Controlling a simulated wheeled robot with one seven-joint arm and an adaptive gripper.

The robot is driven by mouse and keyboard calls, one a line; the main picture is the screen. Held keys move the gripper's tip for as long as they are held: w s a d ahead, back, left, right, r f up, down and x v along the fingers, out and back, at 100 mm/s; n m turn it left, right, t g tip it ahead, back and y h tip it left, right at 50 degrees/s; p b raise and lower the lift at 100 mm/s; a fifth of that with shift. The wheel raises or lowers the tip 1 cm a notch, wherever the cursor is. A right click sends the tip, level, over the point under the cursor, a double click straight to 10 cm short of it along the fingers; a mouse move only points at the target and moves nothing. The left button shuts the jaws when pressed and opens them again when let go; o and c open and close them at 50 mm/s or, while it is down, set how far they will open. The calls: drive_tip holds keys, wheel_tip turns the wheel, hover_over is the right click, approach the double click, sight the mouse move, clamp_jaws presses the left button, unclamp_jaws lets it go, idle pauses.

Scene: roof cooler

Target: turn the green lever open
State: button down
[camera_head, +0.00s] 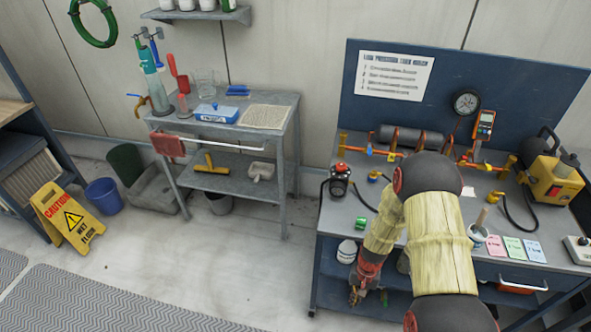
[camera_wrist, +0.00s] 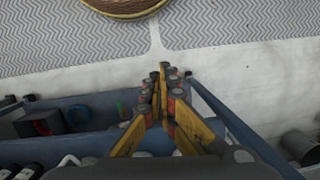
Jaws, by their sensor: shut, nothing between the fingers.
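I cannot make out a green lever with certainty in either view. A small green object (camera_head: 361,223) lies on the blue workbench's top near its front left; its shape is too small to tell. A brass and orange pipe line (camera_head: 391,157) with valve fittings runs along the back of the bench; my arm hides part of it. My gripper (camera_head: 356,297) hangs low in front of the bench's left part, below the top. In the wrist view my gripper (camera_wrist: 165,76) has its yellow fingers together, with nothing between them.
The blue workbench (camera_head: 335,212) carries a gauge (camera_head: 466,102), a yellow pump (camera_head: 552,180) and coloured cards (camera_head: 513,248). A grey cart (camera_head: 287,135) stands left of it. A caution sign (camera_head: 68,217) and blue bucket (camera_head: 104,196) stand further left. The floor between is clear.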

drive_tip(key=s+r+n+t, duration=0.1)
drive_tip(key=s+r, duration=0.4)
drive_tip(key=r, duration=1.2)
drive_tip(key=s+a+r+n+t, duration=0.1)
drive_tip(key=s+r+t, duration=0.2)
drive_tip(key=r, duration=1.3)
drive_tip(key=s+a+r+n+t+h, duration=0.1)
drive_tip(key=s+r+t, duration=0.2)
drive_tip(key=s+r, duration=0.5)
wheel_tip(320, 180, up, 10)
drive_tip(key=shift+f, duration=0.2)
drive_tip(key=c, duration=2.6)
unclamp_jaws()
drive_tip(key=shift+s+r, duration=0.1)
drive_tip(key=shift+r, duration=0.2)
drive_tip(key=o, duration=0.4)
